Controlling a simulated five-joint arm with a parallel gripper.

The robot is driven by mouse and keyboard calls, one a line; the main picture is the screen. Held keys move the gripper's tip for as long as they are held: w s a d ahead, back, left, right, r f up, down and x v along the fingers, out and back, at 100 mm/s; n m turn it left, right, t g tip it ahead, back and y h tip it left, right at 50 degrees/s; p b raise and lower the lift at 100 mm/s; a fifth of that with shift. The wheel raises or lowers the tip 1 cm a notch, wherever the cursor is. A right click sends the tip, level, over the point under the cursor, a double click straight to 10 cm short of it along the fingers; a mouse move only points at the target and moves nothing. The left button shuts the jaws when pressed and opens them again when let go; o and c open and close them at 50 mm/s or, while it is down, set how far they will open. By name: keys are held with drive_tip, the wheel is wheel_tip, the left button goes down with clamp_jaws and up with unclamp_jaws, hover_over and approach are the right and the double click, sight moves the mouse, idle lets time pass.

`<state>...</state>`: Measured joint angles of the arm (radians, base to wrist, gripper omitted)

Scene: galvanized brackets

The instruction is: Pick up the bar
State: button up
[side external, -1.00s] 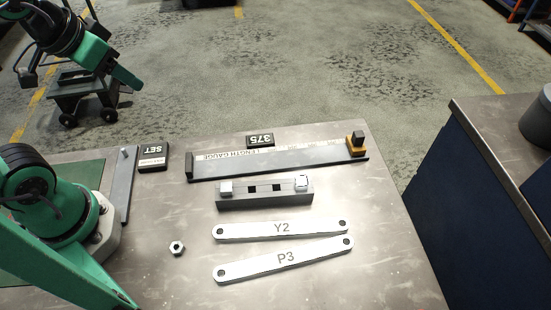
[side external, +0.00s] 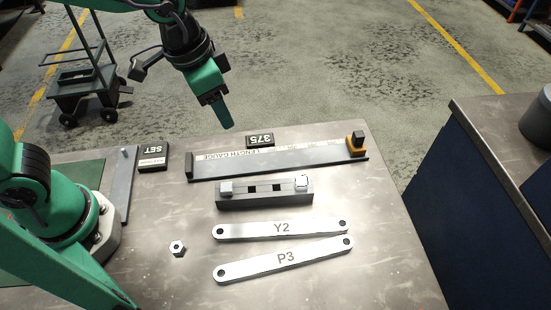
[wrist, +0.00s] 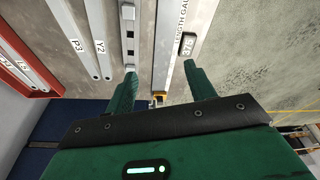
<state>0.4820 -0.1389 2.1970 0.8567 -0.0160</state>
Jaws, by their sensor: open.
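Two flat silver bars with a hole at each end lie on the metal table. The bar marked Y2 (side external: 255,230) is nearer the grey block, and the bar marked P3 (side external: 250,269) lies slightly angled in front of it. In the wrist view, Y2 (wrist: 95,30) and P3 (wrist: 72,30) show at the upper left. My gripper (side external: 224,118) is in the air above the table's back edge, behind the length gauge and apart from both bars. In the wrist view my gripper (wrist: 160,72) has its fingers apart with nothing held between them.
The length gauge (side external: 260,167) has an orange and black stop (side external: 356,147) at its right end. A 375 sign (side external: 260,140), a SET sign (side external: 154,157), a grey block (side external: 265,203) and a nut (side external: 177,248) are nearby. A red-edged tray (wrist: 40,68) shows in the wrist view.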

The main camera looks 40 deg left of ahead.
drive_tip(key=d+f+m+g, duration=0.1)
drive_tip(key=d+f+m, duration=0.1)
drive_tip(key=d+f, duration=0.5)
drive_tip(key=m+g+y, duration=0.1)
drive_tip(key=m, duration=0.2)
hover_over(282, 228)
wheel_tip(282, 228, down, 5)
drive_tip(key=shift+d, duration=0.15)
drive_tip(key=shift+f, duration=1.3)
drive_tip(key=shift+f, duration=0.1)
drive_tip(key=shift+a+f, duration=0.2)
drive_tip(key=shift+f, duration=2.25)
